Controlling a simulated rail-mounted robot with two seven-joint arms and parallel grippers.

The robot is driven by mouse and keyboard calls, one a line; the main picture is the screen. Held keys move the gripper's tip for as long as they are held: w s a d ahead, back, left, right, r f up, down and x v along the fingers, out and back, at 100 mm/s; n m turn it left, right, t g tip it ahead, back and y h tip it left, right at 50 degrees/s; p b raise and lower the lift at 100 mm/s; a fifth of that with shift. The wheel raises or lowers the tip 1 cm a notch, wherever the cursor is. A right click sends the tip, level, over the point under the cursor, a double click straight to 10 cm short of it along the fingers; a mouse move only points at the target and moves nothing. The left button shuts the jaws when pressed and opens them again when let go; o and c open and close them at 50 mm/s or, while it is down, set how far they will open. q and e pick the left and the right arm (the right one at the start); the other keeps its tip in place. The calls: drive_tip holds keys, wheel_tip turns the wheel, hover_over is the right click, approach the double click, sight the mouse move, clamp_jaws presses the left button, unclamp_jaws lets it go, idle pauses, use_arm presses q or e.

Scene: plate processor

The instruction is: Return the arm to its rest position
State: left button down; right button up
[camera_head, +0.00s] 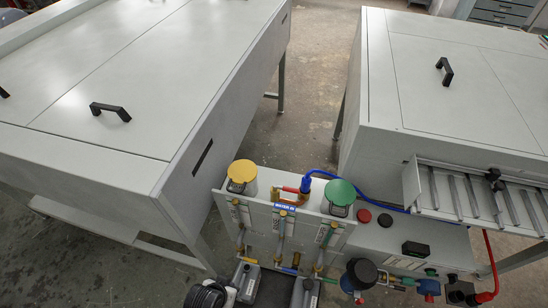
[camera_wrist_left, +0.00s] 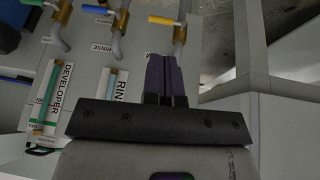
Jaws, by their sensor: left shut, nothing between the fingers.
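My left gripper (camera_wrist_left: 167,80) shows in the left wrist view, its dark fingers shut together with nothing between them. It points towards a grey panel with pipes and valves. I cannot tell the exact gap between the fingers and the panel, and no contact is visible. Neither of my grippers shows in the head view.
In the head view, a valve stand with a yellow cap (camera_head: 242,171) and a green cap (camera_head: 341,192) stands between two large grey machines. A blue hose (camera_head: 320,174) runs rightward. The wrist view shows a DEVELOPER label (camera_wrist_left: 57,93) and yellow valve handle (camera_wrist_left: 160,20). Floor between machines is clear.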

use_arm(q)
drive_tip(key=s+a+r+n+y, duration=0.1)
drive_tip(key=s+a+r, duration=0.25)
drive_tip(key=r, duration=0.35)
drive_tip(key=s+a+r+y, duration=0.1)
drive_tip(key=s+a+r, duration=0.25)
drive_tip(key=r, duration=0.25)
drive_tip(key=s+f+g, duration=0.1)
drive_tip(key=s, duration=0.8)
wheel_tip(320, 180, up, 32)
drive_tip(key=p, duration=3.3)
drive_tip(key=shift+w+a+r, duration=0.25)
drive_tip(key=shift+w+a, duration=0.05)
drive_tip(key=shift+w, duration=0.1)
